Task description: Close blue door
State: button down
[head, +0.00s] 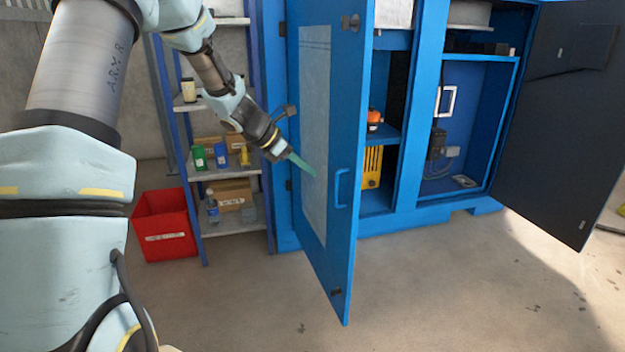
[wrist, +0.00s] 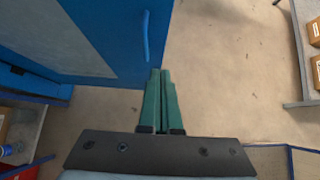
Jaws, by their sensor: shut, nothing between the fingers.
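The blue door (head: 345,120) stands open in the head view, swung out from the left side of the blue cabinet (head: 405,165). It has a pale panel and a blue handle (head: 341,188) near its free edge. My gripper (head: 312,172) is to the left of the door, with its green fingers pointing toward the pale panel. The fingers (wrist: 162,75) are shut and empty in the wrist view. There the door (wrist: 105,35) fills the upper left, and its handle (wrist: 146,35) lies just beyond the fingertips. I cannot tell whether the fingers touch the door.
A dark door (head: 565,110) stands open at the cabinet's right. A shelf rack (head: 225,172) with bottles and boxes is behind my arm, beside a red bin (head: 165,225). An orange item (head: 374,117) and a yellow case (head: 372,167) sit inside the cabinet. The floor in front is clear.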

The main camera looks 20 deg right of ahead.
send_near(352, 191)
notch_tip(352, 191, down, 4)
jog(key=shift+s+d+p, duration=0.2)
jog(key=shift+d+p, duration=0.65)
jog(key=shift+d, duration=1.2)
